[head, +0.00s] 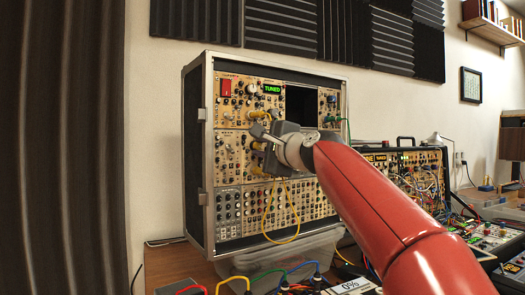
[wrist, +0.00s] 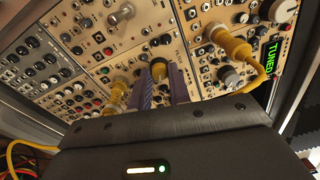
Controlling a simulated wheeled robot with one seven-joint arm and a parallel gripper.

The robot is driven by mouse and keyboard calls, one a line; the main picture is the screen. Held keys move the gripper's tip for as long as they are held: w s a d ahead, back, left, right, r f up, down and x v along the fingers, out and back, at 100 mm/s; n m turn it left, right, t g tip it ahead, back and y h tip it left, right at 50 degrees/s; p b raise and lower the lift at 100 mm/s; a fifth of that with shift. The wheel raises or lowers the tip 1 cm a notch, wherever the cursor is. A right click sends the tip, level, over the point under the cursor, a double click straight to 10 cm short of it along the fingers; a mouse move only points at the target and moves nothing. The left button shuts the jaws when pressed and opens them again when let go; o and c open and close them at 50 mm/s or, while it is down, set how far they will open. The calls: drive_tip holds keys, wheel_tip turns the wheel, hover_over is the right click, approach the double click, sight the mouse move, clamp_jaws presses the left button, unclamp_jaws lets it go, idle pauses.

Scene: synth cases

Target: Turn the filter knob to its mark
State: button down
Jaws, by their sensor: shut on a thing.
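The modular synth case (head: 208,150) stands upright with tan panels. My gripper (head: 256,138) is at its upper middle, in front of a panel. In the head view my gripper and arm hide this knob. A yellow plug (wrist: 230,45) with a cable sits to its right, and another yellow piece (wrist: 118,92) to its left.
A green display (head: 272,89) reads TUNED; it also shows in the wrist view (wrist: 272,58). A yellow cable (head: 296,222) loops below my gripper. A smaller case (head: 425,168) stands at right.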

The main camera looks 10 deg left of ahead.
drive_tip(key=n+b, duration=0.1)
drive_tip(key=n, duration=0.2)
drive_tip(key=shift+f+n, duration=0.15)
drive_tip(key=shift+n, duration=0.25)
drive_tip(key=n+b, duration=0.1)
drive_tip(key=n, duration=0.3)
drive_tip(key=shift+n+y, duration=0.4)
drive_tip(key=shift+n, duration=0.1)
drive_tip(key=c, duration=1.3)
unclamp_jaws()
drive_tip(key=b+v, duration=0.4)
drive_tip(key=v, duration=0.3)
drive_tip(key=shift+s+d, duration=0.25)
drive_tip(key=shift+s, duration=0.1)
